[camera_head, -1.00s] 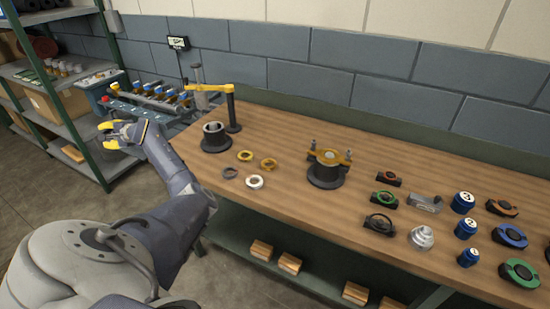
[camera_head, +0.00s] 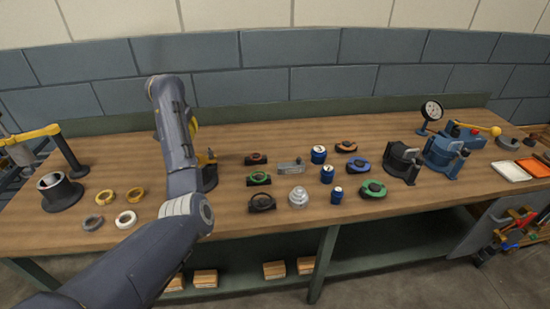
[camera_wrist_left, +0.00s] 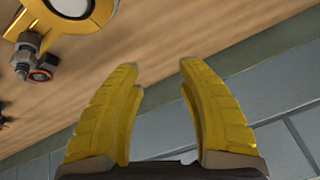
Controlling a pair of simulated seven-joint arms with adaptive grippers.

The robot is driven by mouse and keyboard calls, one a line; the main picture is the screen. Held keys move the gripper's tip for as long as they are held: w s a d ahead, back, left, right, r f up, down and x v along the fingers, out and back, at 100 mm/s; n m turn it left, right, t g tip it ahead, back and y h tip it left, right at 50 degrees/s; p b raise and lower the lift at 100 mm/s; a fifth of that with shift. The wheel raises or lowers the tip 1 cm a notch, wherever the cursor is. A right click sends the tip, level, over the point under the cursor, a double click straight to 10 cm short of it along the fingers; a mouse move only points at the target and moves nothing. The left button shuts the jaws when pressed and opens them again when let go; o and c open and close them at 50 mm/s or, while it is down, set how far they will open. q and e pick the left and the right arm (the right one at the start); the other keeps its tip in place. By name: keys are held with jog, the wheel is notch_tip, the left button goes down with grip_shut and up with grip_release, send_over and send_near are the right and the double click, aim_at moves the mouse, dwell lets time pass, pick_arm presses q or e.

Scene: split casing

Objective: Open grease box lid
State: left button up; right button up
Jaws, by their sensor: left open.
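No thing in view is plainly marked as a grease box. A small grey box-like part (camera_head: 291,167) lies mid-bench, and several blue lidded jars (camera_head: 319,154) stand just right of it; I cannot tell whether any is the grease box. My left arm reaches over the bench, and its gripper is mostly hidden behind my forearm in the head view. In the left wrist view the left gripper (camera_wrist_left: 160,68) is open and empty, above the bench near the wall. A black casing with a yellow top (camera_head: 210,174) is partly hidden by my arm; its yellow flange (camera_wrist_left: 70,12) and bolt show upper left.
A black hollow cylinder (camera_head: 60,191) and several loose rings (camera_head: 126,219) lie left on the wooden bench (camera_head: 400,196). Coloured ring parts (camera_head: 372,188) lie mid-bench. Blue clamping devices (camera_head: 443,150), a dial gauge (camera_head: 432,110) and trays (camera_head: 511,171) are right.

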pick_arm(q)
jog(key=d+r+m+h, duration=0.2)
jog(key=d+r, duration=0.1)
jog(key=d, duration=1.4)
jog(key=m+g+h, duration=0.2)
send_near(299, 158)
jog(key=x, duration=0.9)
jog(key=shift+d+f, duration=0.1)
jog(key=shift+f, duration=0.25)
grip_shut()
